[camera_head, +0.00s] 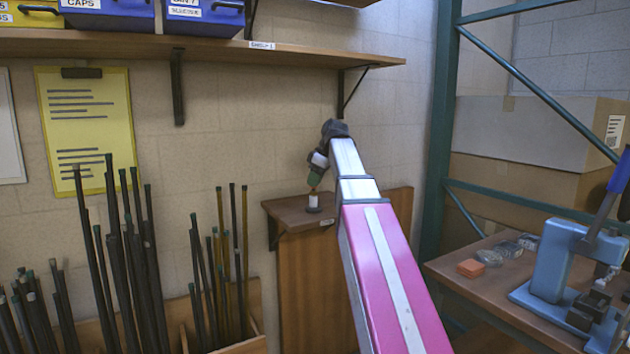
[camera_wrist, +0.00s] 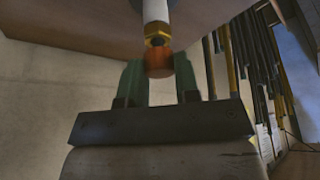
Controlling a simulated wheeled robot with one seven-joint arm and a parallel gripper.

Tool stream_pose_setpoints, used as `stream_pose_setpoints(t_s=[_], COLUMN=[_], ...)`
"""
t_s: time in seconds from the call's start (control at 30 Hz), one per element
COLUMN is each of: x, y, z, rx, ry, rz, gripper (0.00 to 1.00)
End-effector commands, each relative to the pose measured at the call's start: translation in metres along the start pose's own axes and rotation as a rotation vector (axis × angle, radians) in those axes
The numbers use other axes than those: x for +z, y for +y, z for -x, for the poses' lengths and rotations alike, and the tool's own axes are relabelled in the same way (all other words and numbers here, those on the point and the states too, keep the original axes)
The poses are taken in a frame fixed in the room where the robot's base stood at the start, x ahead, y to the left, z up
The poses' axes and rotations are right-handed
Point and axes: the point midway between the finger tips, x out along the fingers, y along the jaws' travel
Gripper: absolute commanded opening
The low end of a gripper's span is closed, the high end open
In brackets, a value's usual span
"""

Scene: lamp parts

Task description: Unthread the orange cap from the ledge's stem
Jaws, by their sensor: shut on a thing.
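The ledge (camera_head: 285,206) is a small brown wooden shelf at the wall, and a short white stem (camera_head: 313,201) stands upright on it. In the wrist view the picture is turned over, so the white stem (camera_wrist: 155,12) comes down from the top, with a brass collar (camera_wrist: 157,37) on it. The orange cap (camera_wrist: 158,63) sits at the stem's free end, against the collar. My gripper (camera_head: 314,186) is above the stem, pointing down. In the wrist view its green fingers stand on both sides of the cap, and my gripper (camera_wrist: 159,72) is shut on it.
A wall shelf (camera_head: 215,45) with labelled bins (camera_head: 205,13) is above. Dark rods (camera_head: 120,250) stand in a wooden rack left of the ledge. At right, a bench (camera_head: 470,290) carries a blue press (camera_head: 560,265) and an orange block (camera_head: 471,268). A green rack post (camera_head: 440,130) stands behind my arm.

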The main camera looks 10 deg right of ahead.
Motion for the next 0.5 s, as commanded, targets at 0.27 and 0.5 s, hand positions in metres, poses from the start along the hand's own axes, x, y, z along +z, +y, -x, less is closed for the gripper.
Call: stream_pose_setpoints(t_s=[0.27, 0.5], x=[-0.0012, -0.0019], y=[0.0031, 0.0042], z=[0.0006, 0.0011], rx=[-0.067, -0.180], ry=[0.000, 0.000], rz=[0.158, 0.429], gripper=[0.01, 0.01])
